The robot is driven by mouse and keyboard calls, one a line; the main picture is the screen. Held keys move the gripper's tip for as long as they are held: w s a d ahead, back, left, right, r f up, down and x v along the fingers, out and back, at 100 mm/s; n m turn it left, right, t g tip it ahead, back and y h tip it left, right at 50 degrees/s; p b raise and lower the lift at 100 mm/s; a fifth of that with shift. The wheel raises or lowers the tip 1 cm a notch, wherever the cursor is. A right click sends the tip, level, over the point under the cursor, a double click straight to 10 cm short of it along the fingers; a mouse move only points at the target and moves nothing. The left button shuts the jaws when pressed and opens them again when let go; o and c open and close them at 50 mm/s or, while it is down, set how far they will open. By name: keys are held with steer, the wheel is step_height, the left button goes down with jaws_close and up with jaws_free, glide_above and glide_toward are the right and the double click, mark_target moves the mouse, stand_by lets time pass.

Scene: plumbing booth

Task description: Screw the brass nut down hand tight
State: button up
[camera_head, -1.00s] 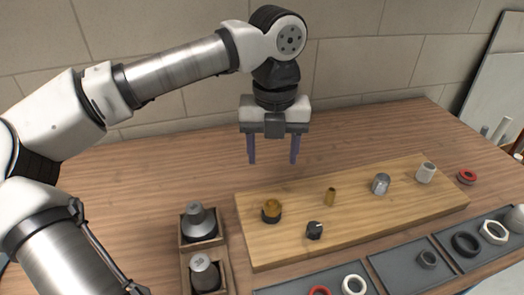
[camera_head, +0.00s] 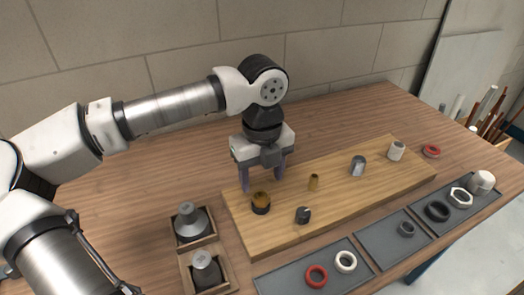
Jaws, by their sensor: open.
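The brass nut (camera_head: 261,198) sits on a dark round fitting near the left end of the wooden board (camera_head: 335,211). My gripper (camera_head: 263,184) points down with its two purple fingers apart and nothing between them. It is just above and behind the brass nut in the head view. The fingers appear near the nut's height, one to each side in the picture, but I cannot tell how far apart in depth they are. The threads under the nut are hidden.
A slim brass fitting (camera_head: 313,182), a black knob-like part (camera_head: 303,215), a metal cap (camera_head: 358,166) and a white fitting (camera_head: 396,151) stand on the board. Grey trays (camera_head: 374,266) with rings lie in front. Two boxed grey parts (camera_head: 191,220) stand left.

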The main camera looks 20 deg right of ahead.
mark_target(261, 196)
step_height(261, 196, down, 6)
steer(key=shift+p, duration=0.45)
steer(key=c, duration=1.1)
steer(key=shift+a+f+m+b, duration=0.1)
steer(key=shift+m+b, duration=1)
steer(key=shift+m, duration=0.4)
steer(key=shift+m, duration=0.4)
steer(key=shift+b, duration=0.4)
steer(key=shift+m, duration=0.6)
